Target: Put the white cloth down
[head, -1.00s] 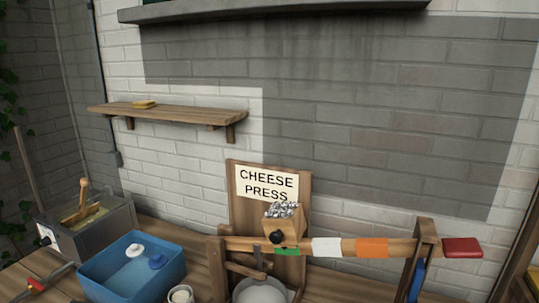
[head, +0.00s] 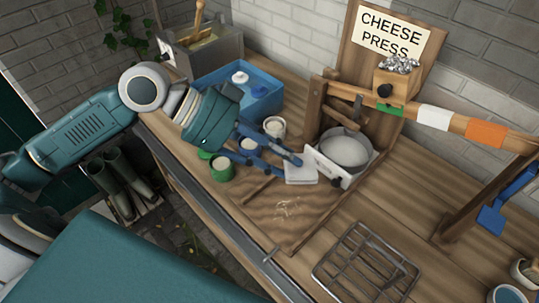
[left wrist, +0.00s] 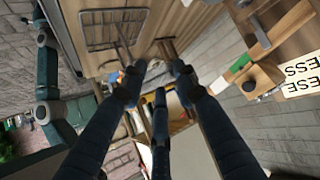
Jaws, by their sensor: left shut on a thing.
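The white cloth (head: 301,174) shows as a small pale folded square at the fingertips of my left gripper (head: 292,166) in the head view. The left gripper is shut on it and reaches in from the left, over the wooden board in front of the cheese press. I cannot tell whether the cloth touches the board. In the left wrist view the dark fingers of my left gripper (left wrist: 160,75) fill the middle, and the cloth cannot be made out clearly. My right gripper is not in view.
The cheese press (head: 345,150) with its round mould stands just right of the cloth. Green (head: 222,170), blue (head: 250,147) and white (head: 273,127) cups stand close around the gripper. A blue basin (head: 268,103) is behind. A wire rack (head: 368,262) lies in front; bare board (head: 300,228) lies between.

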